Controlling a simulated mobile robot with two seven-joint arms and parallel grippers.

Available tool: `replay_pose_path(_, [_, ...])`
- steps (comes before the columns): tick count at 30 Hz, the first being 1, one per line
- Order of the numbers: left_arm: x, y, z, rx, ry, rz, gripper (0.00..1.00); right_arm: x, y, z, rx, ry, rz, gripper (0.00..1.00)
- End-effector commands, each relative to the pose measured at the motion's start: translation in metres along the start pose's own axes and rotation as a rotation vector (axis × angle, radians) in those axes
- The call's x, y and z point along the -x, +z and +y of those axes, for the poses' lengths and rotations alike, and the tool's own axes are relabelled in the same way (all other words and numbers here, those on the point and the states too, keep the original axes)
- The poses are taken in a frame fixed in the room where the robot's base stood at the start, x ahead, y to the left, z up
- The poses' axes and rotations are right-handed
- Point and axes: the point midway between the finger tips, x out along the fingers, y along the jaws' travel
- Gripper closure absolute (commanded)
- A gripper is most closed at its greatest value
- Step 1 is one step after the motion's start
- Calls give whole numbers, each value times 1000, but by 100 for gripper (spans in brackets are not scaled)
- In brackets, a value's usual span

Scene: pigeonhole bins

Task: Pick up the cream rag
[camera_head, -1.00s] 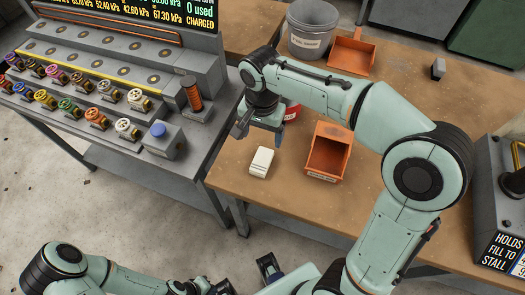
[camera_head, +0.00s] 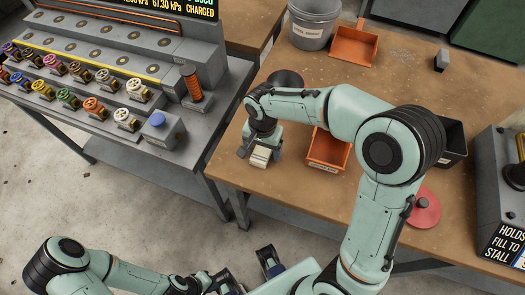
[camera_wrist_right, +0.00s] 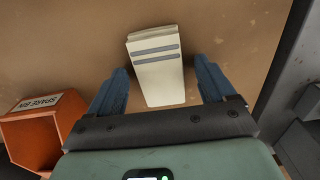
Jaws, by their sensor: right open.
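The cream rag (camera_head: 261,157) is a folded block on the wooden table near its front left edge. In the right wrist view the rag (camera_wrist_right: 157,72) shows two grey stripes. My right gripper (camera_head: 260,154) is above the rag, pointing down. In the right wrist view my right gripper (camera_wrist_right: 160,80) is open, with a blue finger on each side of the rag and a gap at both sides. My left gripper (camera_head: 268,262) is low at the bottom of the head view, away from the table; its jaw opening is unclear.
An orange bin (camera_head: 327,150) stands close right of the rag; it also shows in the wrist view (camera_wrist_right: 35,128). A dark bin (camera_head: 452,142) and red disc (camera_head: 424,210) lie further right. A grey bucket (camera_head: 312,22) and orange tray (camera_head: 353,45) are behind. The valve bench (camera_head: 185,140) is left.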

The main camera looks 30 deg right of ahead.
Motion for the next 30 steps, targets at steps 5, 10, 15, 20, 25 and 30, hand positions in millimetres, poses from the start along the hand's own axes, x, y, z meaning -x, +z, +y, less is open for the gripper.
replay_pose_path(5, [0,0,0,0,0,0,100,0,0,0,0,-1,1,17])
replay_pose_path(10, [0,0,0,0,0,0,100,0,0,0,0,-1,1,63])
replay_pose_path(15, [0,0,0,0,0,0,100,0,0,0,0,-1,1,82])
replay_pose_path(20, [0,0,0,0,0,0,100,1,0,0,0,-2,1,82])
replay_pose_path(25, [2,0,1,0,0,1,100,10,-1,-1,0,-5,3,82])
replay_pose_path(30, [5,-1,2,-1,1,2,100,35,0,-1,2,-7,4,82])
